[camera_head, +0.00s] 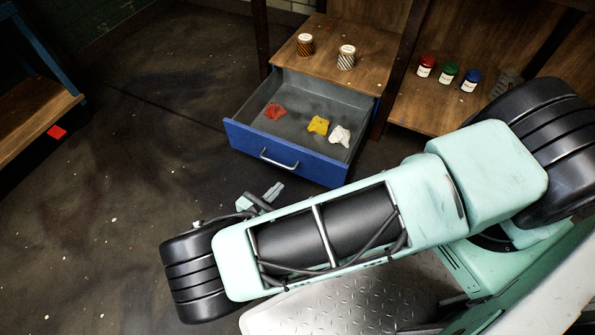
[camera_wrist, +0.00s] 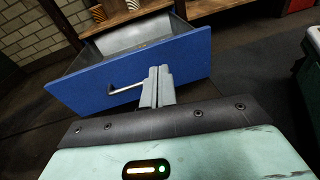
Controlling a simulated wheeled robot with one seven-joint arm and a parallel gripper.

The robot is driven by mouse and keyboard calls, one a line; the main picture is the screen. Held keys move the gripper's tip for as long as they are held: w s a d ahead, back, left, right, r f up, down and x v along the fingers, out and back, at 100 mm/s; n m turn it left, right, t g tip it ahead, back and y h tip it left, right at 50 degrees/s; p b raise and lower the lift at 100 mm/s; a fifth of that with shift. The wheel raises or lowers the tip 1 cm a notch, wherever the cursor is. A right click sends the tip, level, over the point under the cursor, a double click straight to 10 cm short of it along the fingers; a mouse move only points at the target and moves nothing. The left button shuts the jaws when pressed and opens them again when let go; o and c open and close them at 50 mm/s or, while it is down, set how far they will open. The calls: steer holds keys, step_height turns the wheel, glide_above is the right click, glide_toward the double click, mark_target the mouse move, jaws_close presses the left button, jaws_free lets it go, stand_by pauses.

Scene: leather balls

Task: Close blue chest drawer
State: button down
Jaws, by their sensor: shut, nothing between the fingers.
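The blue chest drawer (camera_head: 240,139) stands pulled open below a wooden top in the head view. Its blue front with a metal bar handle (camera_head: 279,158) faces my arm. A red, a yellow and a white crumpled piece lie inside it. My gripper (camera_head: 272,192) is just in front of the drawer front, below the handle in the picture. In the wrist view the blue drawer front (camera_wrist: 185,62) fills the upper middle, with its handle (camera_wrist: 124,89) left of my shut, empty gripper (camera_wrist: 159,72). I cannot tell whether the fingertips touch the front.
Two striped jars (camera_head: 346,57) stand on the wooden top (camera_head: 325,68) above the drawer. Red, green and blue jars (camera_head: 448,73) stand on a shelf to the right. The floor left of the drawer is clear.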

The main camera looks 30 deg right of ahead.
step_height(320, 180, down, 4)
steer(key=w+n+t+b, duration=0.1)
steer(key=n+t, duration=0.1)
steer(key=t, duration=0.1)
steer(key=b, duration=0.3)
glide_toward(302, 152)
steer(key=x, duration=0.5)
steer(key=shift+w+d+f, duration=0.1)
steer(key=shift+w+f, duration=0.05)
steer(key=shift+f, duration=0.1)
steer(key=shift+x, duration=0.75)
steer(key=shift+r, duration=0.1)
